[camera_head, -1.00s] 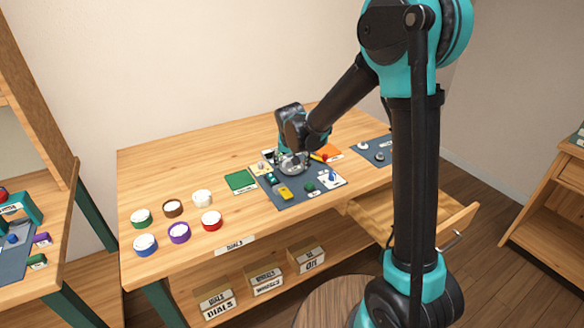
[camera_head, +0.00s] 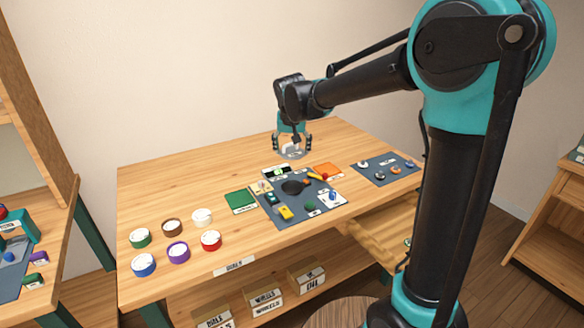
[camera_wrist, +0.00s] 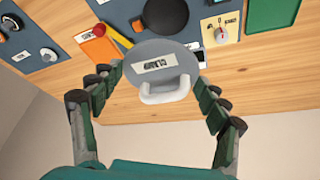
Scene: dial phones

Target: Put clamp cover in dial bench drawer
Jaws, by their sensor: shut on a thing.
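The clamp cover (camera_head: 291,153) is a round, pale grey, glassy-looking disc held in the air above the dial bench. In the wrist view the cover (camera_wrist: 185,58) shows a white label and a white loop handle (camera_wrist: 166,92) near my fingers. My gripper (camera_head: 291,143) is shut on the cover, one finger on each side; its fingers also show in the wrist view (camera_wrist: 160,84). The dial bench drawer (camera_head: 383,232) stands pulled out at the bench's front right, partly hidden behind my arm.
A dark mat (camera_head: 277,216) holds a black round part (camera_head: 293,187), a yellow block (camera_head: 285,212) and small tools. A second mat (camera_head: 376,178) lies to the right. Several colored round tubs, one a red tub (camera_head: 211,240), stand front left. Labeled boxes sit on the lower shelf.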

